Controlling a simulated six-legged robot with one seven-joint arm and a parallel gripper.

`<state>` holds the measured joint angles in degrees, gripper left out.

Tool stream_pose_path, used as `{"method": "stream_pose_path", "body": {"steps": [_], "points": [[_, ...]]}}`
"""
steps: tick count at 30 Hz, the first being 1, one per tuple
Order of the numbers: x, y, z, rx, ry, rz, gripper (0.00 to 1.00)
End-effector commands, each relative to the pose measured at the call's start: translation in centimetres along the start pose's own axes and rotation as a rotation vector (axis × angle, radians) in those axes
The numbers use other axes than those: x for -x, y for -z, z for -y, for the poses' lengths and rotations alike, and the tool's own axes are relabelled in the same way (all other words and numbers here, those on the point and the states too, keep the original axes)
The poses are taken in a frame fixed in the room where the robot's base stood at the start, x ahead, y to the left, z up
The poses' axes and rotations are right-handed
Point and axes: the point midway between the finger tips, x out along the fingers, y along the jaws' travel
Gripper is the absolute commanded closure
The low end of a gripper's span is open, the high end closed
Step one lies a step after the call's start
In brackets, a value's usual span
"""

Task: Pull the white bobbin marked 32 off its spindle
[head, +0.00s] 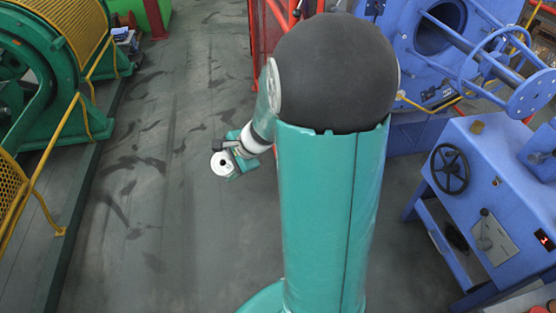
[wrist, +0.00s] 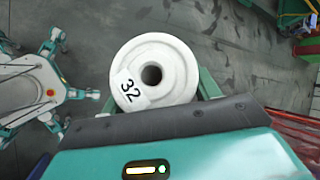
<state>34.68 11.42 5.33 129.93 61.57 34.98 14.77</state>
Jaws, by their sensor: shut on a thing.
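The white bobbin marked 32 (wrist: 178,55) fills the middle of the wrist view, its round end face and dark centre hole turned to the camera. The 32 label sits on the left of that face. Green fingers of my gripper (wrist: 160,92) show at either side of the bobbin, and my gripper is shut on it. In the head view the bobbin (head: 219,159) shows small at the end of my arm, with open floor behind it. No spindle shows in the bobbin's hole. The spindle cannot be made out in either view.
Green machinery with yellow rails (head: 68,60) stands at the left of the head view. A blue machine (head: 405,50) and a blue control cabinet with a handwheel (head: 490,190) stand at the right. A red frame (head: 262,45) is behind my arm. The grey floor (head: 130,220) between is clear.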

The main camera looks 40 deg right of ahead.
Motion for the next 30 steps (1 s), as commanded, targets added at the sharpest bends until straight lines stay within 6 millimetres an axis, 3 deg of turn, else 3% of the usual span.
{"method": "stream_pose_path", "body": {"steps": [6,12,17,30], "points": [[5.4,4.2,-2.5,-0.495,-0.036,0.061,0.85],[9.4,7.0,-5.0,-0.822,0.017,0.122,0.85],[10.7,7.8,-5.8,-0.915,0.047,0.14,0.85],[10.7,7.8,-5.8,-0.92,0.049,0.142,0.85]]}}
